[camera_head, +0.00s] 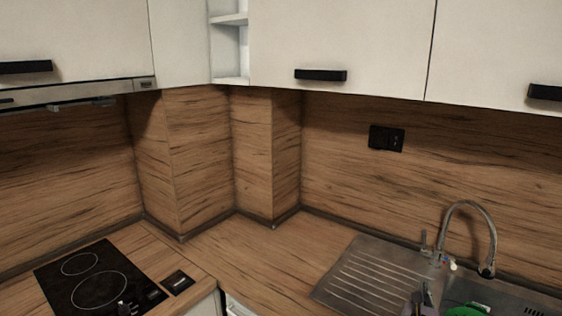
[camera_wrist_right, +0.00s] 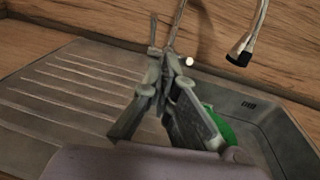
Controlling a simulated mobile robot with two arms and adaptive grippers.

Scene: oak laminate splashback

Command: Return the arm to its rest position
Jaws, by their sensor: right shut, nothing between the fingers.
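My right gripper (camera_head: 424,296) shows at the bottom edge of the head view, over the right end of the drainboard, beside the sink. In the right wrist view the right gripper (camera_wrist_right: 168,62) is shut with nothing between its fingers, above the sink unit.
A metal sink with ridged drainboard (camera_head: 362,275) and a curved tap (camera_head: 470,205) stands at the right. A green object (camera_head: 464,311), also in the wrist view (camera_wrist_right: 221,126), lies in the basin. A black hob (camera_head: 95,275) is at the left. The corner worktop (camera_head: 265,255) is bare.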

